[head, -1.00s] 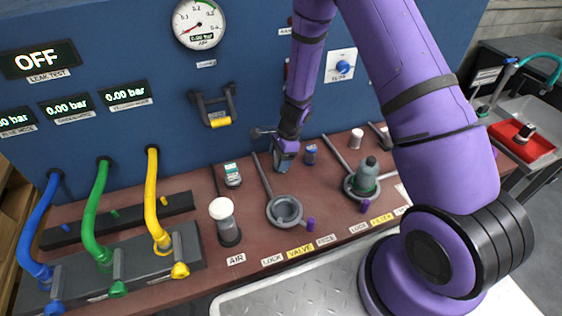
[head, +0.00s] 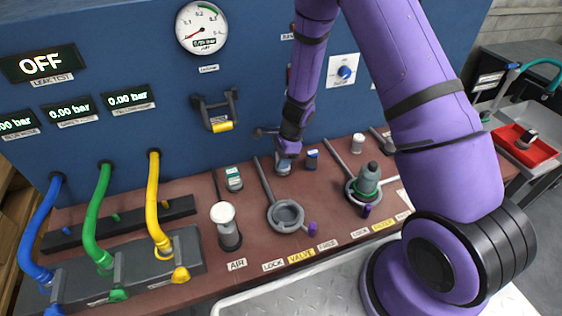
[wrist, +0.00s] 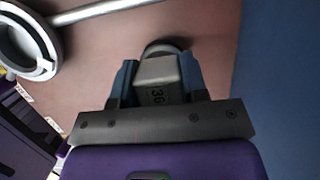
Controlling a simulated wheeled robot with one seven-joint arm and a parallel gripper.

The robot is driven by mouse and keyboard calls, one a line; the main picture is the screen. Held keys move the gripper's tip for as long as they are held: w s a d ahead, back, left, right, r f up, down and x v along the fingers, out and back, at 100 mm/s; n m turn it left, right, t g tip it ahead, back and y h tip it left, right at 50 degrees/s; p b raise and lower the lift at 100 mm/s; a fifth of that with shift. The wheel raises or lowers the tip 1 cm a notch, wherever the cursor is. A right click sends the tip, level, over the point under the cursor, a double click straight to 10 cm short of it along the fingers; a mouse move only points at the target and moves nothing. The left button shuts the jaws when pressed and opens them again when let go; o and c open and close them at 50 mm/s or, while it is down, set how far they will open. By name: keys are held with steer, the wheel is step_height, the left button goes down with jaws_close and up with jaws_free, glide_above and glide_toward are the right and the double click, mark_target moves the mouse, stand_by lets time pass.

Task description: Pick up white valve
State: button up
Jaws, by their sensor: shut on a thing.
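My gripper (head: 285,153) points down at the back of the red-brown bench, close to the blue panel. It is shut on a small pale grey-white valve (head: 283,167). In the wrist view the white valve (wrist: 158,77) sits between the two blue fingers, with a dark marking on its blocky face and a rounded end beyond. Its lower part is partly hidden, and I cannot tell whether it touches the bench.
A blue-topped piece (head: 312,159) stands just right of my gripper, and a pale cylinder (head: 357,143) further right. A green-labelled piece (head: 234,179) is to the left. A ring holder (head: 286,215) lies in front, with its long lever running back near my gripper.

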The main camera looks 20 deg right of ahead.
steer(key=shift+r, duration=0.55)
steer(key=shift+s+d+r, duration=0.3)
steer(key=shift+d+r, duration=0.05)
steer(key=shift+r, duration=0.2)
steer(key=s+d+r, duration=0.1)
steer(key=s+d, duration=0.9)
steer(key=shift+s+d+r, duration=0.2)
steer(key=shift+s+d, duration=0.1)
steer(key=shift+s, duration=0.1)
